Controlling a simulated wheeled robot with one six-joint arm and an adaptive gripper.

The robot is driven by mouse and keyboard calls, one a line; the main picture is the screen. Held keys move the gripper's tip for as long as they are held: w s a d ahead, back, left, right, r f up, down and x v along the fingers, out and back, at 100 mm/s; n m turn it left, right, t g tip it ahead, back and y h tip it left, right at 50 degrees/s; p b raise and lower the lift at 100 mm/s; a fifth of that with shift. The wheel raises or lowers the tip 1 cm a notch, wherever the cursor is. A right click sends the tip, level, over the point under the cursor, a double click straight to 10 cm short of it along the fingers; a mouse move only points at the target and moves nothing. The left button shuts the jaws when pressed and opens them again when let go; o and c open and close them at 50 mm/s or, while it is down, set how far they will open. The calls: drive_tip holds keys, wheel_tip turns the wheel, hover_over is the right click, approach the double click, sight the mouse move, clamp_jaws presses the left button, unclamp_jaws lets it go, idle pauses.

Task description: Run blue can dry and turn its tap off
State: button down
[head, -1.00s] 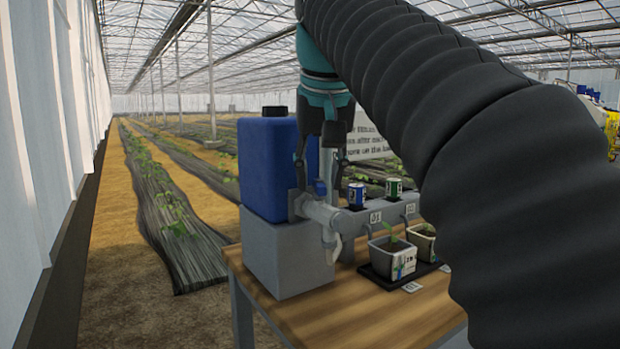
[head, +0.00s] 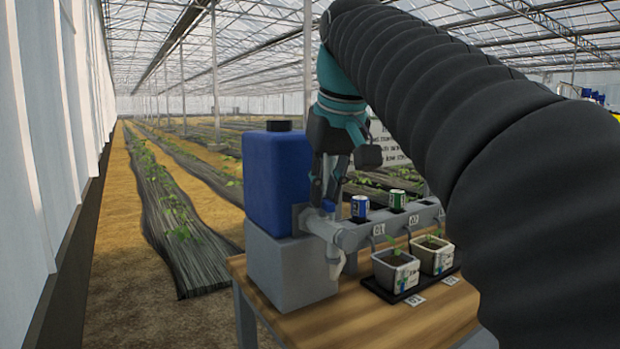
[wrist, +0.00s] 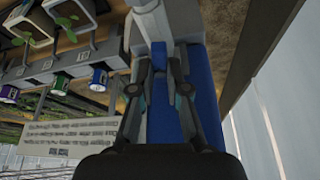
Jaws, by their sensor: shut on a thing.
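The blue can (head: 278,185) stands upright on a grey block (head: 292,272), with a dark cap on top. It is opaque, so its liquid level is hidden. Its tap (head: 328,207) has a small blue handle on the grey pipe beside the can. My gripper (head: 325,196) points down at the tap, its fingers shut on the blue handle, which they partly hide. In the wrist view, the can (wrist: 205,95) lies behind the fingers and the gripper (wrist: 161,66) closes around the blue handle (wrist: 158,52). A pale spout (head: 336,262) hangs below the pipe.
A grey manifold (head: 385,228) runs right from the tap, carrying a blue-labelled canister (head: 360,208) and a green-labelled canister (head: 397,199). Two potted seedlings (head: 396,271) stand on a black tray on the wooden table (head: 400,318). A sign (wrist: 60,128) stands behind.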

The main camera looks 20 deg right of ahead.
drive_tip(key=shift+d+n+y+p, duration=0.1)
drive_tip(key=shift+n+y+p, duration=0.4)
drive_tip(key=shift+n, duration=0.6)
drive_tip(key=c, duration=1.2)
unclamp_jaws()
drive_tip(key=shift+o, duration=0.2)
drive_tip(key=a+v, duration=0.1)
drive_tip(key=v, duration=0.6)
drive_tip(key=shift+d+r, duration=0.25)
drive_tip(key=shift+d, duration=0.25)
